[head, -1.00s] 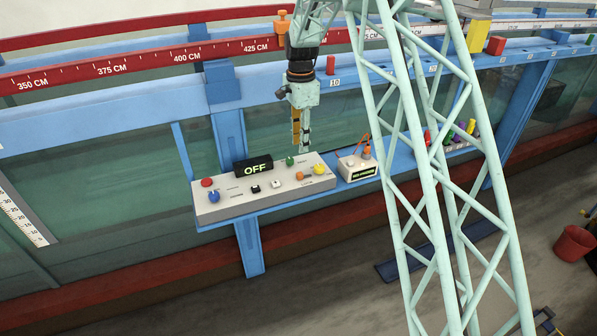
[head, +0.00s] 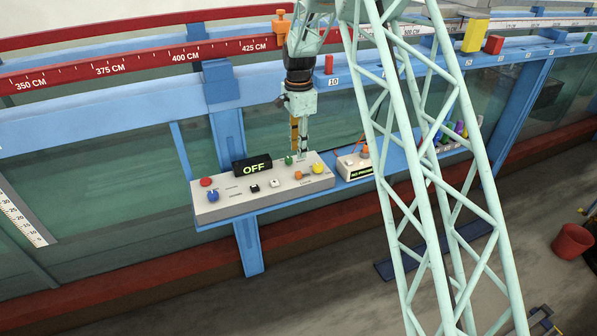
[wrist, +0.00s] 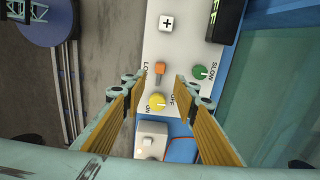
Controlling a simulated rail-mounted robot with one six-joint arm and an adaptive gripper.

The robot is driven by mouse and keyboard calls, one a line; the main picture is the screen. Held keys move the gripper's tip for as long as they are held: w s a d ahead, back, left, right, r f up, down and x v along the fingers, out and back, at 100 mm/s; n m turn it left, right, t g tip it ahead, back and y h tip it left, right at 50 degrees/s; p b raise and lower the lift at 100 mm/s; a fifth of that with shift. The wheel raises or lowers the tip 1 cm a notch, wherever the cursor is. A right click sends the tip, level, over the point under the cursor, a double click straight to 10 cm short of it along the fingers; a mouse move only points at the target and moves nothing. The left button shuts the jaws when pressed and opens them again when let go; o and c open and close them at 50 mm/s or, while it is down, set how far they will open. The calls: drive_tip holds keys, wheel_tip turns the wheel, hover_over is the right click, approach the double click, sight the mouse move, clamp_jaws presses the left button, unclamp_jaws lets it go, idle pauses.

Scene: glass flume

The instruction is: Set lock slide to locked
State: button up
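The lock slide is an orange knob (head: 298,175) on the light-grey control panel (head: 225,206). In the wrist view the orange knob (wrist: 160,68) sits at the upper end of a short dark slot that runs toward the yellow knob (wrist: 157,102). A partly hidden label starting "LO" is beside it. My gripper (head: 299,153) points down above the panel, near the green knob (head: 289,160). In the wrist view its fingers (wrist: 158,88) are spread apart with nothing between them, one on each side of the slide area.
The OFF display (head: 253,167) stands up at the panel's back. Red (head: 206,182) and blue (head: 213,197) knobs and black (head: 255,189) and white (head: 274,184) buttons are on the panel. A small box (head: 352,168) with an orange cable stands to the right.

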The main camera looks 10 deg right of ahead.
sight(298, 172)
drive_tip(key=shift+f+p, duration=0.3)
drive_tip(key=shift+f, duration=5.3)
drive_tip(key=shift+c, duration=0.6)
